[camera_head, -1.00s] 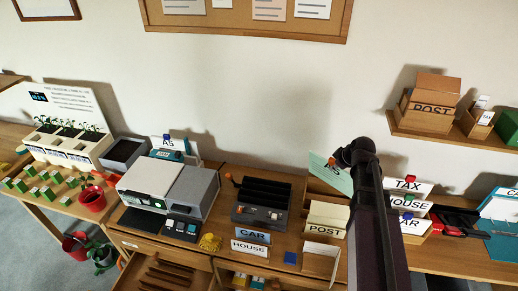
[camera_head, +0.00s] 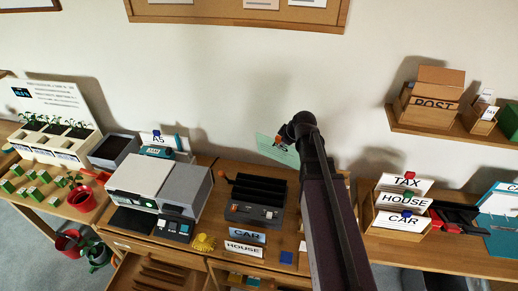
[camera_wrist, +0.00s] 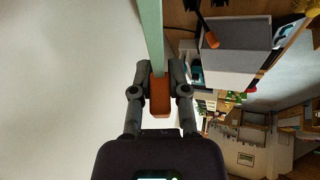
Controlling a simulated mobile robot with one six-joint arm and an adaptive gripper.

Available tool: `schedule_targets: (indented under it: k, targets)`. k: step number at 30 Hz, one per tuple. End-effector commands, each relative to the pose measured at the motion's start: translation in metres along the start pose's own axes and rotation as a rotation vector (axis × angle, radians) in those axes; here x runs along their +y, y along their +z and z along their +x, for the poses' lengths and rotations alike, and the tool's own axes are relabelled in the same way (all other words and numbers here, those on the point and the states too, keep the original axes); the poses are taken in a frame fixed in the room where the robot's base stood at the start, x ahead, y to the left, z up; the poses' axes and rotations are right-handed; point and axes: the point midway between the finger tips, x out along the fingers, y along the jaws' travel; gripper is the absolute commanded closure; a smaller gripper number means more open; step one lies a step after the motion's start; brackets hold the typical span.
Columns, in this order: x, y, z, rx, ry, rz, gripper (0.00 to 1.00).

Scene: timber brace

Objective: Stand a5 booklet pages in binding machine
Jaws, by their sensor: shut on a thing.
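The A5 booklet pages (camera_head: 277,150) are a pale green sheet with an orange-red clip block. In the head view they are up in the air, behind and above the binding machine (camera_head: 258,210). That machine is dark grey, with upright slots and an orange-knobbed lever at its left. My gripper (camera_wrist: 159,80) is shut on the orange block (camera_wrist: 159,100) in the wrist view, and the green sheet (camera_wrist: 152,35) shows edge-on beyond it. The pages are apart from the machine. My arm hides part of the sheet's right side.
A grey-white printer (camera_head: 155,185) stands left of the machine. CAR (camera_head: 247,234) and HOUSE (camera_head: 246,248) cards are at its front. A card holder (camera_head: 402,222) stands to the right of my arm.

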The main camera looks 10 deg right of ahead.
Motion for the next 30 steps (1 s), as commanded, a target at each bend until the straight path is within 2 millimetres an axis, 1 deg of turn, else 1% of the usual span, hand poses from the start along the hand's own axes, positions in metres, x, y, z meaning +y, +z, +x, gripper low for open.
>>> schedule_targets:
  k: [12,17,20,23,30]
  targets:
    - [0.002,0.003,-0.001,-0.001,0.003,0.005,1.0]
    - [0.003,0.003,0.005,-0.002,-0.008,0.0,1.0]
    - [0.004,0.001,0.015,-0.003,-0.028,-0.008,1.0]
    - [0.004,-0.001,0.031,-0.005,-0.062,-0.022,1.0]
    - [0.005,-0.011,0.08,-0.008,-0.186,-0.077,1.0]
